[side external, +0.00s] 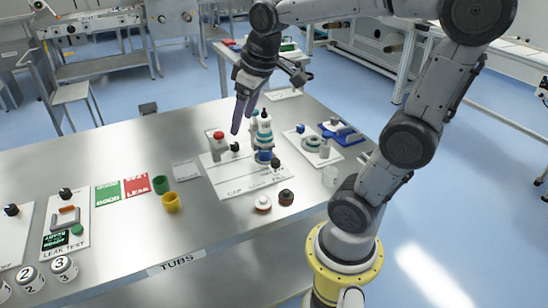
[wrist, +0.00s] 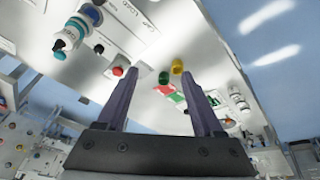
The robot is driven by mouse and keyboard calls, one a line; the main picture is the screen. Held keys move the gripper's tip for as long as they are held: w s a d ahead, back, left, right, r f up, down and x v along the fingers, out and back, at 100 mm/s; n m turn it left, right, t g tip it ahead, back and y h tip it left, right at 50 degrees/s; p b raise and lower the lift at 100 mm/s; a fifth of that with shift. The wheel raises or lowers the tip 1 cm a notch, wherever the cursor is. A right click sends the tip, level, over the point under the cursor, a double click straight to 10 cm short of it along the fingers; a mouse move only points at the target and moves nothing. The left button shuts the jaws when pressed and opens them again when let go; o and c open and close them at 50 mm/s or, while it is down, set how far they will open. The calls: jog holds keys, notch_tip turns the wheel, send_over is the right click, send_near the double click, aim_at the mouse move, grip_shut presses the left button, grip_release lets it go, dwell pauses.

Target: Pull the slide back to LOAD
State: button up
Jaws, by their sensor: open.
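The white station plate (side external: 222,180) lies on the steel table, with CAP, LOAD and FILL lettering along its front. The lettering also shows upside down in the wrist view (wrist: 125,22). A blue holder (side external: 263,157) stands under a white-and-teal filling head (side external: 263,130), toward the FILL end. A black knob (side external: 276,163) sits just right of it. Which part is the slide's handle I cannot tell surely.
A white-topped tub (side external: 263,203) and a dark tub (side external: 286,197) stand in front of the plate. Green (side external: 160,184) and yellow (side external: 172,202) cups stand left. A blue fixture (side external: 342,133) is at right. The table's left rear (side external: 110,145) is clear.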

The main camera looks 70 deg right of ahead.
jog(key=w+d+f+m+g, duration=0.25)
jog(key=d+f, duration=0.25)
jog(key=d, duration=0.7)
jog(key=m+g+y, duration=0.1)
jog(key=m, duration=0.2)
send_near(275, 160)
notch_tip(275, 160, down, 9)
jog(key=shift+r, duration=0.1)
grip_shut()
jog(key=shift+w+r, duration=0.1)
dwell(0.5)
